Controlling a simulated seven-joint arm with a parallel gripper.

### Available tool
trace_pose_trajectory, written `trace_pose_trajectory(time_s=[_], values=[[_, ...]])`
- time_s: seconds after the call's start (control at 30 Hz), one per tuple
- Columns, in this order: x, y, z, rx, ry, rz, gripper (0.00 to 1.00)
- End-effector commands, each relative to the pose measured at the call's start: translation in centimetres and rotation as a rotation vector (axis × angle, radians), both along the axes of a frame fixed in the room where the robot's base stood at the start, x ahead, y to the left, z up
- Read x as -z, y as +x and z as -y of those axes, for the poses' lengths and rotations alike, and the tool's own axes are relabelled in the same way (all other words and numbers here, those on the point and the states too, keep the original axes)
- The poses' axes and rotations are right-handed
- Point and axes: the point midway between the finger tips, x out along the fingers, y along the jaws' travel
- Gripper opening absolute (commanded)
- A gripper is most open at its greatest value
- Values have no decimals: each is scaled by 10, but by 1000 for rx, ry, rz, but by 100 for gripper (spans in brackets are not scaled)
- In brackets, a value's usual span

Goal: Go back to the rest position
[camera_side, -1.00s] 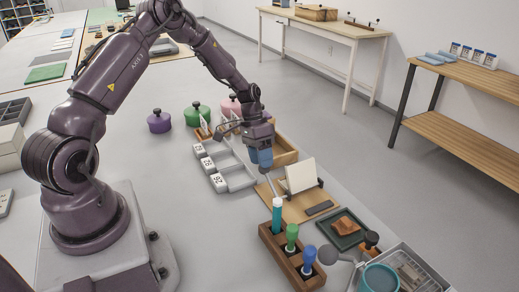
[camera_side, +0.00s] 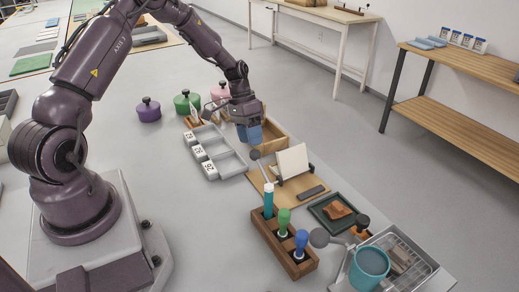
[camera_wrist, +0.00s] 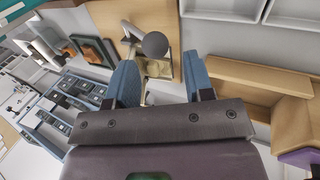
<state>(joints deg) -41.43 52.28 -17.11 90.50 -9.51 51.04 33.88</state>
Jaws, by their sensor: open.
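My gripper (camera_side: 250,135) hangs above the back of the work area in the side view, near a grey sectioned tray and a wooden box. Its two blue fingers stand apart in the wrist view (camera_wrist: 160,78), and nothing is held between them. A teal-handled tool (camera_side: 268,198) stands in the wooden rack (camera_side: 286,250), its thin shaft tilted up to a dark ball. The dark ball also shows in the wrist view (camera_wrist: 155,44), between the fingers in the picture; the gripper is apart from it in the side view.
Green (camera_side: 284,220) and blue (camera_side: 301,242) tools share the rack. A cream panel (camera_side: 292,160) stands on a wooden board. A brown sherd (camera_side: 337,210) lies in a dark green tray. A teal cup (camera_side: 370,263) stands at front right. Lidded pots (camera_side: 149,112) stand behind.

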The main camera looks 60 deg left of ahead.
Motion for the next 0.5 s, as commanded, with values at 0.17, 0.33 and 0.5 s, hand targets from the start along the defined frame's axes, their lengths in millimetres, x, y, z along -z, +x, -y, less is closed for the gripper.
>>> trace_pose_trajectory(time_s=[0.17, 0.33, 0.5], values=[[-7, -33, 11, -98, 26, -127, 48], [-53, -54, 26, -131, 136, -156, 48], [-109, -78, 48, -154, 261, -127, 48]])
